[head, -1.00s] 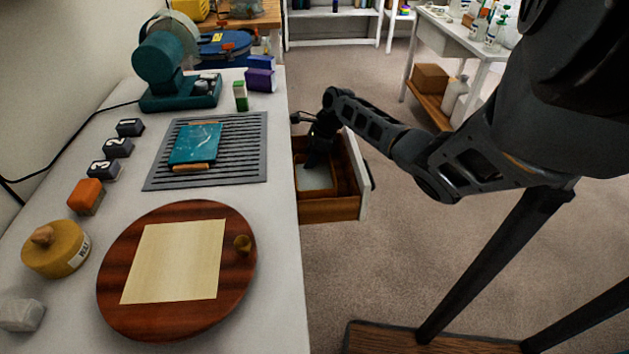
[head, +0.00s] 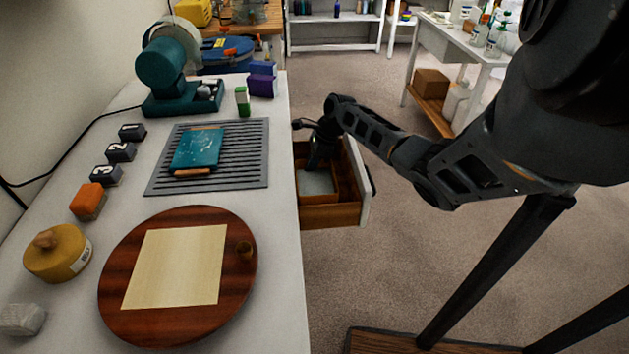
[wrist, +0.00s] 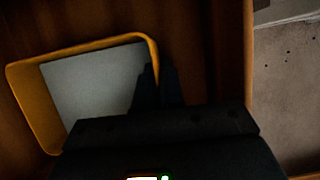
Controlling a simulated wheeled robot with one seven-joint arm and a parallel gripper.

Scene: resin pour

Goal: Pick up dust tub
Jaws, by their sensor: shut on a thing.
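The dust tub, a rectangular tub with an orange-yellow rim and a flat pale grey inside, is in the open wooden drawer (head: 333,216). In the wrist view the tub (wrist: 84,52) fills the left half, with its rim clear on the left and top. My gripper (wrist: 158,85) is shut on the tub's right wall, with its dark fingers over the rim there. The near right corner is hidden by my gripper. In the head view the tub (head: 317,184) shows small and my gripper (head: 318,163) reaches down at its far side. I cannot tell whether the tub touches the drawer floor.
The drawer walls stand close around the tub. The white worktop (head: 285,290) is at the left, with a round wooden board (head: 120,292), a slatted grey mat (head: 250,165) and a yellow lidded pot (head: 58,262). Open carpet (head: 420,270) lies to the right.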

